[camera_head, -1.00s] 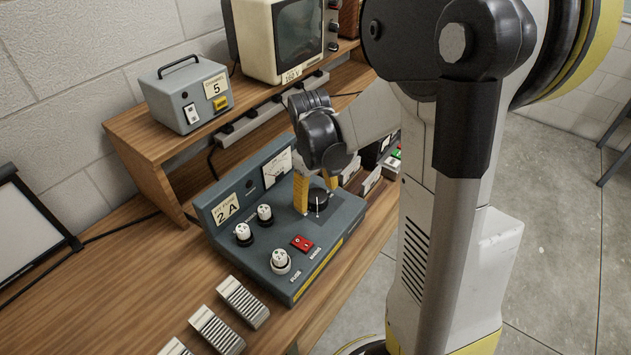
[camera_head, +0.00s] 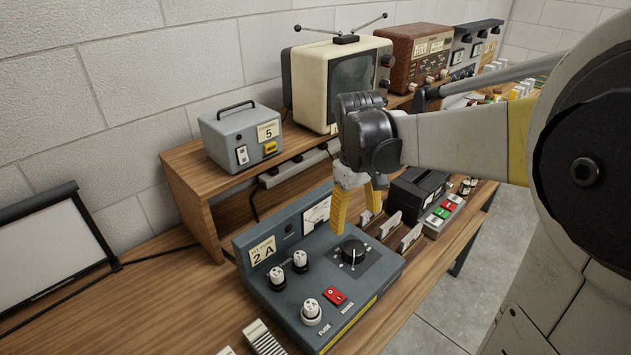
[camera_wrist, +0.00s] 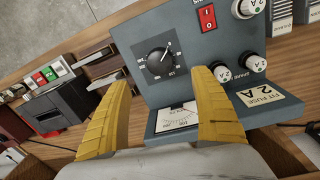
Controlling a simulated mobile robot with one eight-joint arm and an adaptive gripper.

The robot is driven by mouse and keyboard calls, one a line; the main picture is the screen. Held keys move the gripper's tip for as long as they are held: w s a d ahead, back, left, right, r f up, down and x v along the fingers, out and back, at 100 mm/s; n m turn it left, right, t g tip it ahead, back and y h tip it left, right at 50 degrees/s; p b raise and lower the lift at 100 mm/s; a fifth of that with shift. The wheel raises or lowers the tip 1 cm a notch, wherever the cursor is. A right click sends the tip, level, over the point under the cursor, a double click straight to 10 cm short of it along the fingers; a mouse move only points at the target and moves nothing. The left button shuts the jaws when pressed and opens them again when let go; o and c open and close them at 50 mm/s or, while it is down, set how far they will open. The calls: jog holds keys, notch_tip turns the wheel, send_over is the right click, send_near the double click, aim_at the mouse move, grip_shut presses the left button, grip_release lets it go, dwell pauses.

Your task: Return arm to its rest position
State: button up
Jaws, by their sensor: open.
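My gripper (camera_head: 356,212) has yellow fingers that are apart and empty. It hangs above the back right part of a grey-blue control box (camera_head: 371,305), close to its black rotary knob (camera_head: 352,251). In the wrist view the two fingers frame the gripper's gap (camera_wrist: 158,110), with the knob (camera_wrist: 161,61) seen beyond it and clear of both fingers. My arm reaches in from the right. The box also bears a red switch (camera_head: 334,296), white fuse caps (camera_head: 311,311), a meter (camera_head: 316,215) and a "FIT FUSE 2 A" label (camera_head: 262,250).
A wooden shelf (camera_head: 185,163) behind carries a grey channel 5 box (camera_head: 240,140) and a cream television (camera_head: 335,80). Right of the control box stand upright cards (camera_head: 411,237) and a black device (camera_head: 416,190). A framed panel (camera_head: 48,245) leans at the left. Open floor (camera_head: 425,335) lies at the front right.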

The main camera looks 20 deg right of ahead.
jog(key=s+a+r+m+t, duration=0.2)
jog(key=s+a+t, duration=0.5)
jog(key=s+a, duration=0.3)
jog(key=a, duration=0.2)
jog(key=shift+s+a+r+y, duration=0.15)
jog(key=shift+a+y, duration=0.15)
jog(key=shift+y, duration=0.1)
